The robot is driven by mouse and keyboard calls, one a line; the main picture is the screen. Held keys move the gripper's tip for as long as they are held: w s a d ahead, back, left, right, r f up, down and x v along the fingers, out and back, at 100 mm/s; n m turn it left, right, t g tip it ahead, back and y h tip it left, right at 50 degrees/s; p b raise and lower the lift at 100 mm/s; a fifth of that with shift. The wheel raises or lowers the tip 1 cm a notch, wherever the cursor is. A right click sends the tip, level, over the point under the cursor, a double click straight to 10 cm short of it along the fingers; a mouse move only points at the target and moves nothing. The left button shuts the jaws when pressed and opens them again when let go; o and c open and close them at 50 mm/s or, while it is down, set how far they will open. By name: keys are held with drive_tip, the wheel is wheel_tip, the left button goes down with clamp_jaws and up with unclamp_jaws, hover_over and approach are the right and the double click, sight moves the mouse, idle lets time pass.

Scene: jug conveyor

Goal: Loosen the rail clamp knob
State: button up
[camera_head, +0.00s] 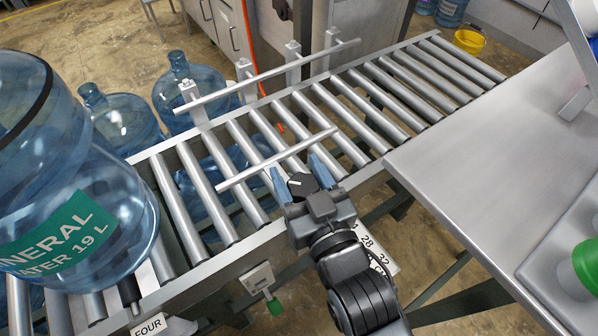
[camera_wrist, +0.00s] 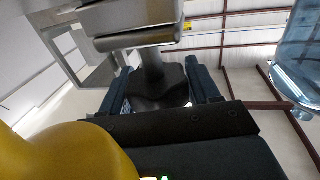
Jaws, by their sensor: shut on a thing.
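The black rail clamp knob (camera_head: 303,185) is on the near side of the conveyor, by the near guide rail (camera_head: 262,165). A pale line marks its face in the head view. My gripper (camera_head: 300,176) is shut on the knob, with one blue-grey finger on each side. In the wrist view the dark lobed knob (camera_wrist: 158,88) sits between the two fingers of my gripper (camera_wrist: 160,85). A grey post rises from the knob to a metal bracket (camera_wrist: 130,18). The finger contact surfaces are partly hidden.
A large blue water jug (camera_head: 85,215) stands on the rollers at the left. The rollers (camera_head: 365,105) to the right are clear. A far guide rail (camera_head: 270,75) runs behind. A metal table (camera_head: 500,140) lies to the right, and more jugs (camera_head: 185,90) stand beyond the conveyor.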

idle(0.4)
drive_tip(key=o, duration=1)
drive_tip(key=shift+c, duration=0.2)
drive_tip(key=shift+s, duration=0.1)
drive_tip(key=b+v, duration=0.1)
drive_tip(key=v, duration=0.5)
drive_tip(key=shift+s+d+f+b, duration=0.15)
drive_tip(key=shift+s+b, duration=0.1)
drive_tip(key=shift+b, duration=0.15)
drive_tip(key=shift+s+d, duration=0.25)
drive_tip(key=shift+s, duration=0.25)
